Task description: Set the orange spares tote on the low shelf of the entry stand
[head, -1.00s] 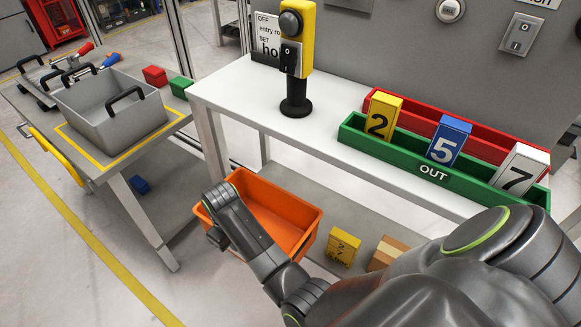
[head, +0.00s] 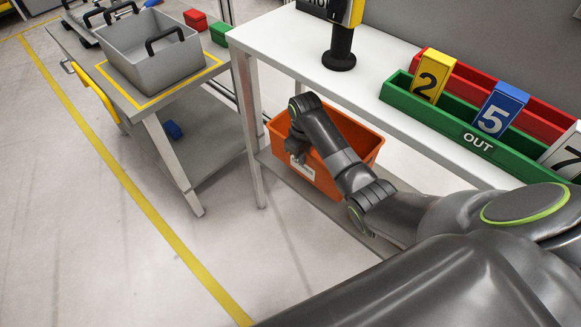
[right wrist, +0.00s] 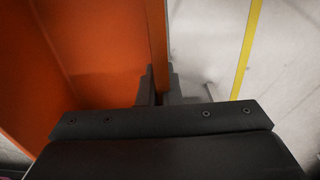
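The orange spares tote (head: 362,138) is at the low shelf (head: 312,192) of the entry stand (head: 300,45), under its white top. A strip of shelf shows in front of the tote; I cannot tell whether its base touches the shelf or hangs slightly above. My right gripper (head: 297,152) is at the tote's near wall. In the right wrist view the fingers (right wrist: 160,88) stand on both sides of the tote's wall (right wrist: 157,35), close against it. My arm hides part of the tote. My left gripper is not in view.
Left of the stand is a side table with a grey tote (head: 150,50) and a yellow handle (head: 95,90). The stand's leg (head: 248,130) is close to the tote's left. Green (head: 455,125) and red racks with numbered blocks stand on top. The floor at left is open.

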